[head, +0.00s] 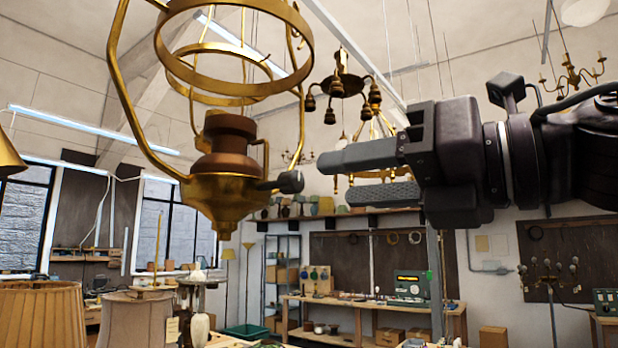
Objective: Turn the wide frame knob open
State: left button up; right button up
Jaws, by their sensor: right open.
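The wide brass lamp frame (227,195) hangs at the upper left, with rings above and a reddish-brown socket (225,148) inside. A dark knob (291,182) sticks out from the right side of its brass cup. My right gripper (350,176) comes in from the right, its fingers pointing left. The fingers are open, one above the other, with a gap between them. The fingertips are just right of the knob in the picture; I cannot tell how far apart they are in depth. My left gripper is not in view.
Lamp shades (40,315) stand at the lower left. A workbench (375,305) with equipment stands along the far wall, beside a shelf rack (282,270). The air below the frame and gripper looks clear.

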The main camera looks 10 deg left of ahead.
aim_at(299, 182)
jog(key=shift+n, duration=0.3)
jog(key=p+x, duration=0.1)
jog(key=x, duration=0.1)
jog(key=p+x, duration=0.2)
jog(key=s+p+x, duration=0.1)
jog(key=x, duration=0.2)
jog(key=shift+s+a+r+p, duration=0.1)
jog(key=shift+a+r+p, duration=0.05)
jog(key=shift+a+p, duration=0.15)
jog(key=shift+d, duration=0.1)
jog(key=shift+c, duration=0.2)
grip_shut()
